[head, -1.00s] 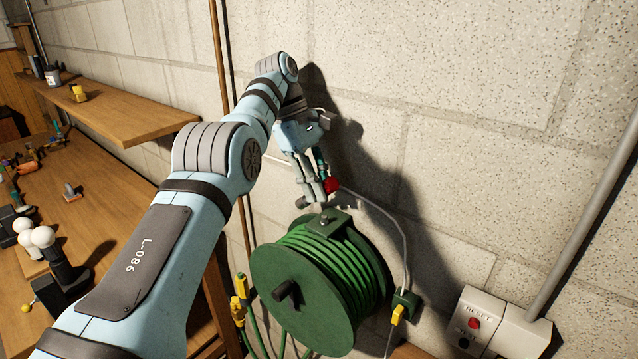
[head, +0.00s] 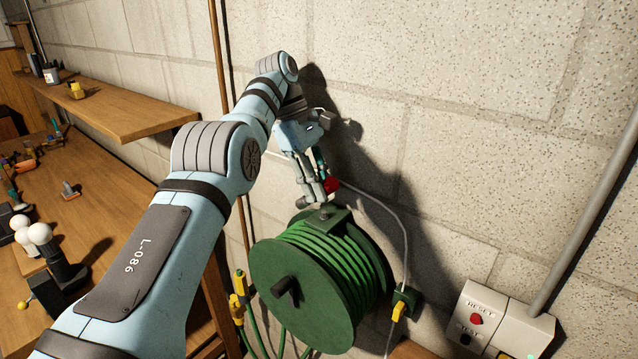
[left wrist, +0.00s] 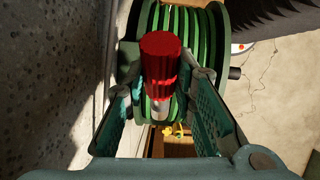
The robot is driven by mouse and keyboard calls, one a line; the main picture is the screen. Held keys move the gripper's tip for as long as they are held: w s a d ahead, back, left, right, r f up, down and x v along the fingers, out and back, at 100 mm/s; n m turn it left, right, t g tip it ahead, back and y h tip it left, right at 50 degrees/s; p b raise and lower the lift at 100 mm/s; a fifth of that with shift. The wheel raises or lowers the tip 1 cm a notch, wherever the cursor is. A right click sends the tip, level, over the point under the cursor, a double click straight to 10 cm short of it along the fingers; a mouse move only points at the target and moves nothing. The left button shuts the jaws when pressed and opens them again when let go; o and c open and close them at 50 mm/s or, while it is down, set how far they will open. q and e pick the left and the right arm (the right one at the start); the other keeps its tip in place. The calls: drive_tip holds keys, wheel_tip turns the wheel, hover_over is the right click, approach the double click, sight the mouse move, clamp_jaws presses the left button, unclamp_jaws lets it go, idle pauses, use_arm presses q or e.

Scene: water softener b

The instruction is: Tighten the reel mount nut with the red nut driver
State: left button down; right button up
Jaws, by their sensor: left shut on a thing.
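The red nut driver shows in the head view (head: 333,185) and in the left wrist view (left wrist: 160,60), with a short silver shaft under its red handle. My left gripper (head: 318,194) is shut on it, with one finger on either side in the left wrist view (left wrist: 162,85). The green hose reel (head: 305,295) is below the gripper against the wall. Its mount bracket (head: 335,222) is at the top, just under the fingertips. The nut cannot be made out clearly, and I cannot tell whether the driver touches it. My right gripper is not in view.
A grey box with reset and test buttons (head: 500,315) and a conduit (head: 590,210) are on the wall at right. Yellow-ended connectors (head: 240,295) hang left of the reel. A wooden shelf (head: 135,118) and cluttered workbench (head: 110,200) are at left. A grey cable runs behind the gripper.

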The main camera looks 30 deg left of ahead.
use_arm(q)
drive_tip(key=shift+f+b, duration=0.6)
drive_tip(key=shift+f, duration=0.1)
